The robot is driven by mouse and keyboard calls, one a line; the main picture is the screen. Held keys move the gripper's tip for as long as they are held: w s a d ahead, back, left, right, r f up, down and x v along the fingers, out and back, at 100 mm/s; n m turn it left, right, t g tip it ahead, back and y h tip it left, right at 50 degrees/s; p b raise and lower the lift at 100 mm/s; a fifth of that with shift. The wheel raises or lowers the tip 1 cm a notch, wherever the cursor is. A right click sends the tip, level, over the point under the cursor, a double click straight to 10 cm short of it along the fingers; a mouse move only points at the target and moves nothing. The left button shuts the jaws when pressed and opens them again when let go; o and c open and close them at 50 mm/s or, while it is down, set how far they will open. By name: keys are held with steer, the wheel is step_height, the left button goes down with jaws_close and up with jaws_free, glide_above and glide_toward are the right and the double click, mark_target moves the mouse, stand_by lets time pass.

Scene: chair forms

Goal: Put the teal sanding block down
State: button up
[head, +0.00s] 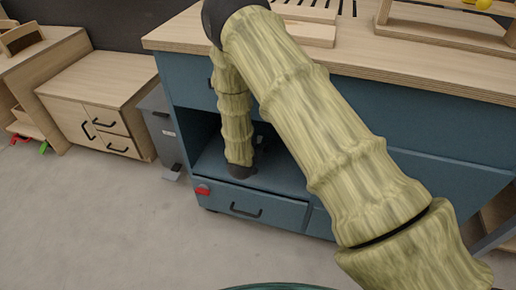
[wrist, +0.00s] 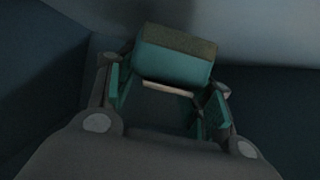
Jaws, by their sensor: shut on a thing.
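The teal sanding block (wrist: 172,62), with a brownish grit face, sits between the fingertips of my gripper (wrist: 168,88) in the wrist view. My gripper is shut on it. The block looks slightly tilted in the picture, and I cannot tell whether it touches a surface. In the head view my arm reaches down into the open compartment of the blue workbench (head: 400,120). There my gripper and the block are hidden or too dark to make out.
The compartment floor (head: 275,180) looks clear where it shows. Below it is a drawer (head: 260,207) with a dark handle and a red item (head: 203,190) at its left corner. A grey bin (head: 162,130) and a wooden cabinet (head: 105,90) stand to the left. Open floor lies in front.

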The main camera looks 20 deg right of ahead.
steer(key=shift+w+d+f+b, duration=0.15)
steer(key=shift+f+b, duration=0.25)
steer(key=shift+f, duration=0.5)
steer(key=shift+w+a+f+b, duration=0.15)
steer(key=shift+f+b, duration=0.2)
steer(key=shift+f, duration=0.5)
steer(key=shift+d+f, duration=0.1)
steer(key=shift+f, duration=0.05)
steer(key=o, duration=1.2)
steer(key=shift+c, duration=0.2)
steer(key=shift+r, duration=0.2)
steer(key=p+v, duration=0.3)
steer(key=v, duration=0.9)
steer(key=shift+f, duration=0.2)
